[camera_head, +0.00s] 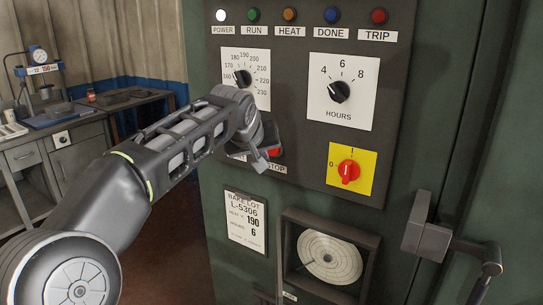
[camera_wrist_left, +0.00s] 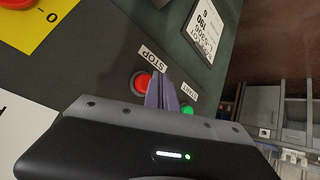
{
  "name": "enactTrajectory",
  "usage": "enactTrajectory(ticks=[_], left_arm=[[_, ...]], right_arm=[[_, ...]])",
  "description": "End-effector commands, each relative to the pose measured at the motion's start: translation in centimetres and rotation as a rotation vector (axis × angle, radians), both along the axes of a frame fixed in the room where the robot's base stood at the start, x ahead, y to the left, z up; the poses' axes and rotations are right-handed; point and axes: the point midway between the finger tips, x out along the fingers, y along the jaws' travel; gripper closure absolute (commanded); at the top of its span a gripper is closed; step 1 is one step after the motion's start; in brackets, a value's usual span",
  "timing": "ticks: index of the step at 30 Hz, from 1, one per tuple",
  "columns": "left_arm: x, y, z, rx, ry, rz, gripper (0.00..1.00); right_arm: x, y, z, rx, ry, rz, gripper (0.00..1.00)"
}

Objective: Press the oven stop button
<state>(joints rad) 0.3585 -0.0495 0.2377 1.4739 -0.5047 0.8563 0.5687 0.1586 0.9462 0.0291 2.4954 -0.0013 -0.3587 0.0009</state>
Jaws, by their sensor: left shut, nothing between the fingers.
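The red stop button (camera_head: 276,152) is on the oven's grey control panel, partly hidden by my left gripper in the head view. In the wrist view the stop button (camera_wrist_left: 142,83) shows beside its STOP label (camera_wrist_left: 152,58). My left gripper (camera_head: 262,161) is shut and empty, right in front of the panel. In the wrist view its fingertips (camera_wrist_left: 168,84) lie just right of the red button, between it and the green start button (camera_wrist_left: 187,109). I cannot tell whether the tips touch anything. My right gripper is out of view.
A red rotary switch (camera_head: 348,171) on a yellow plate and the hours dial (camera_head: 339,92) are right of the button. The temperature dial (camera_head: 242,78) is above. A chart recorder (camera_head: 329,258) sits below, a door handle (camera_head: 420,224) at right. A workbench (camera_head: 60,130) stands left.

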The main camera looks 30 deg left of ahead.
Motion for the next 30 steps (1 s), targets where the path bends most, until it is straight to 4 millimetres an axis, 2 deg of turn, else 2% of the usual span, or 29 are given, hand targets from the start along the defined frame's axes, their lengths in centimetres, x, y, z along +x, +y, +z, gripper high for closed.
enactTrajectory(ticks=[1, 10, 30], left_arm=[[-0.6, 0.0, -0.3, 0.002, -0.001, 0.001, 1.00], [-3.3, 0.0, -0.2, 0.000, 0.001, 0.001, 1.00], [-3.4, 0.0, -0.1, 0.000, 0.003, 0.001, 1.00]], right_arm=[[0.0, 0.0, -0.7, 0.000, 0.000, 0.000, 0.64], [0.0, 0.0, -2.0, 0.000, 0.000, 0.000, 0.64], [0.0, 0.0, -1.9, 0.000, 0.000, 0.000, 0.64]])
